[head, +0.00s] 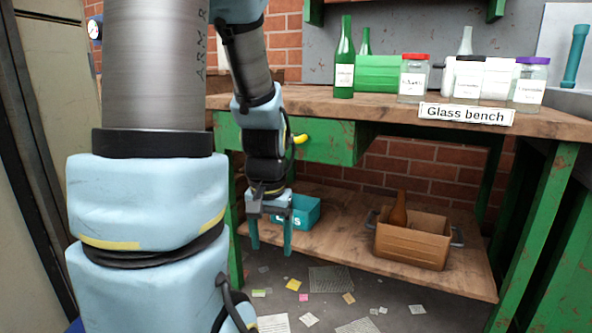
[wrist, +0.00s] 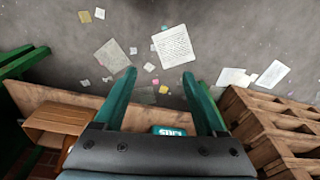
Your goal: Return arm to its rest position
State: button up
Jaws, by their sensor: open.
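My gripper (head: 270,236) hangs pointing down in front of the bench's lower shelf, at the end of my light-blue arm. Its two teal fingers are apart with nothing between them. In the wrist view the open fingers (wrist: 160,88) reach out over the grey floor, which is strewn with papers. A teal box (head: 302,211) with white lettering stands on the lower shelf just behind the gripper and is partly hidden by it. It also shows at the bottom of the wrist view (wrist: 168,130).
The Glass bench (head: 390,104) bears a green bottle (head: 344,62), a green bin (head: 378,75) and several labelled jars. A brown box (head: 412,247) with a brown bottle (head: 398,212) stands on the lower shelf (head: 345,255). Wooden pallets (wrist: 265,130) lie right in the wrist view.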

notch_tip(320, 180, up, 39)
jog(key=s+a+n+p, duration=0.1)
jog(key=s+p, duration=0.1)
jog(key=p, duration=3.6)
jog(key=shift+a+n, duration=0.3)
jog(key=shift+n, duration=0.1)
